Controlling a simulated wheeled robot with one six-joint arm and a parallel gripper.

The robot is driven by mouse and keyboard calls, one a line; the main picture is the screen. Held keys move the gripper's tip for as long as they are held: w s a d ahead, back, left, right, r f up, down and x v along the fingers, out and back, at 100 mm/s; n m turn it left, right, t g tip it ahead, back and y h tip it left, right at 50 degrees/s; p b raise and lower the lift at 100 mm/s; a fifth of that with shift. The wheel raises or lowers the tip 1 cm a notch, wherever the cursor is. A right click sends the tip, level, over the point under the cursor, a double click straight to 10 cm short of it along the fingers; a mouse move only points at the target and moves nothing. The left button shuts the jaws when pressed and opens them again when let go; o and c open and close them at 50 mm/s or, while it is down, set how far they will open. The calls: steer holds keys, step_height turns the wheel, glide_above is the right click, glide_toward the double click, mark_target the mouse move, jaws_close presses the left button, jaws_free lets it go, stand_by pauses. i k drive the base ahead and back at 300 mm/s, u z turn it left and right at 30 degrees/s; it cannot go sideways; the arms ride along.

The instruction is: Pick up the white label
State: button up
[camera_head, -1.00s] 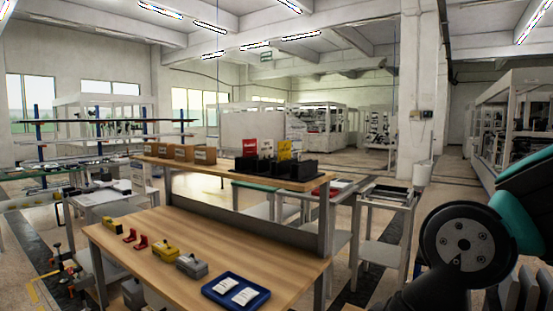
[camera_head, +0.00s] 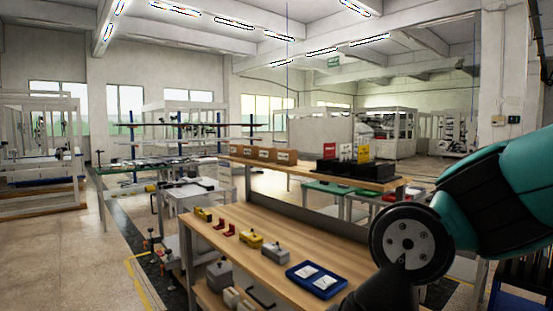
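Two white labels lie side by side in a blue tray (camera_head: 297,272) near the front right of the wooden workbench (camera_head: 243,226). One white label (camera_head: 307,271) is on the left and the other white label (camera_head: 324,282) is on the right. Another white card (camera_head: 363,152) stands upright in a black holder on the bench's raised shelf, between a red and a yellow card. My arm shows at the right, in front of the bench's right end. My gripper is out of the picture.
Grey and yellow blocks (camera_head: 275,252) and small red pieces (camera_head: 229,231) sit on the bench left of the tray. Cardboard boxes (camera_head: 260,153) stand on the shelf. Open floor (camera_head: 95,255) lies left of the bench, with a yellow line.

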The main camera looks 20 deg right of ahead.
mark_target(344, 150)
steer(key=u, duration=0.7)
steer(key=i, duration=1.1)
steer(key=u, duration=0.35)
steer(key=i, duration=1.05)
steer(key=z, duration=0.85)
steer(key=i, duration=0.75)
steer(key=z, duration=0.9)
